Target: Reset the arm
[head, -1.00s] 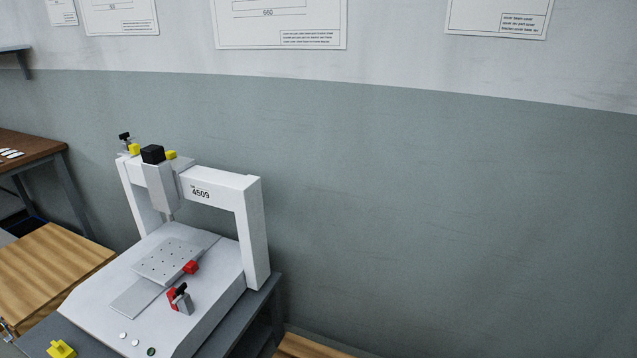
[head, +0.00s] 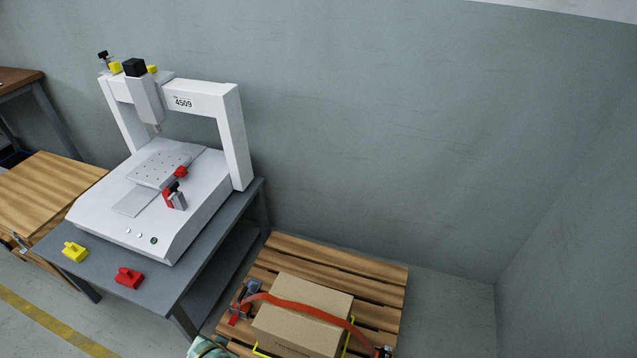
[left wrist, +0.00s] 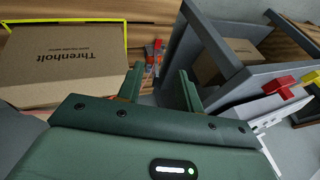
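The white gantry screwdriver machine (head: 170,200) stands on a grey table (head: 215,235) at left in the head view. Its screwdriver head (head: 147,98) hangs from the crossbeam, above a perforated plate (head: 160,167). A red-and-grey clamp (head: 176,197) with a dark knob is at the plate's near right. My left gripper (left wrist: 160,78) shows in the left wrist view with its two green fingers apart. Nothing is visible held between them; the strap's red-and-grey buckle (left wrist: 154,55) appears beyond the gap. My right gripper is not in view.
A wooden pallet (head: 385,270) right of the table carries a cardboard box (head: 295,335) under an orange strap (head: 310,311). A yellow part (head: 74,252) and a red part (head: 129,278) lie on the table's front. Floor (head: 455,315) is clear right of the pallet.

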